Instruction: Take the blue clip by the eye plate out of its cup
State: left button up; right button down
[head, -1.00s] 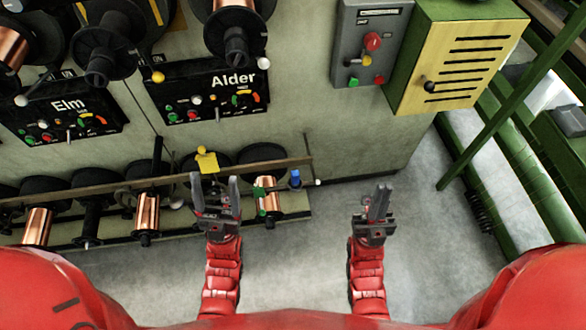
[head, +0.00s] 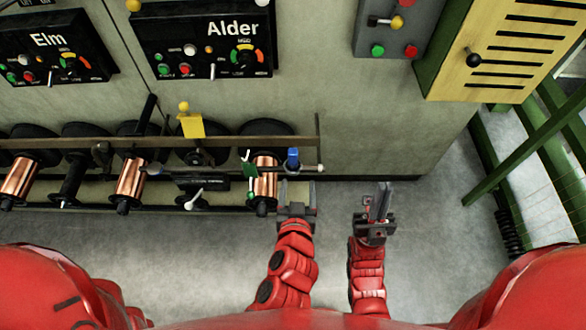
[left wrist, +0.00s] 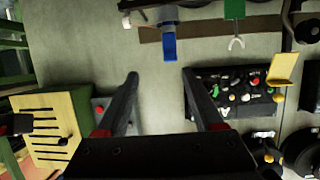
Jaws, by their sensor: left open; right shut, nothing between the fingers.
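The blue clip (head: 293,159) stands at the right end of the spool rail, and its upper part shows as a flat blue plate. In the left wrist view the blue clip (left wrist: 169,45) hangs from a grey holder, perhaps its cup (left wrist: 168,14), ahead of my fingers. I cannot make out the plate's eye. My left gripper (head: 296,188) is open and empty, just below the clip in the head view, and its two fingers show apart in the left wrist view (left wrist: 160,75). My right gripper (head: 380,190) is shut and empty, further right.
The rail (head: 225,142) runs left above several spools. A green clip (head: 249,168) is close left of the blue one, and a yellow clip (head: 191,125) is further left. A white-tipped rod (head: 319,168) juts out right of the blue clip.

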aim_at(292, 163)
pick_arm(q)
jog(key=shift+n+y, duration=0.4)
jog(key=w+f+b, duration=0.1)
jog(key=w+b, duration=0.1)
jog(key=b, duration=0.1)
jog(key=w+a+f+b, duration=0.1)
jog(key=w+f+b, duration=0.1)
jog(key=w+b, duration=0.1)
jog(key=w+f+b, duration=0.2)
jog(key=w+b, duration=0.1)
jog(key=b, duration=0.1)
jog(key=shift+a+f, duration=0.15)
jog(key=shift+a, duration=0.15)
jog(key=shift+w+g, duration=0.3)
jog(key=shift+w, duration=0.75)
jog(key=x, duration=0.5)
jog(key=shift+w+d+f, duration=0.15)
jog(key=shift+w+d, duration=0.05)
jog(key=shift+w, duration=0.15)
grip_shut()
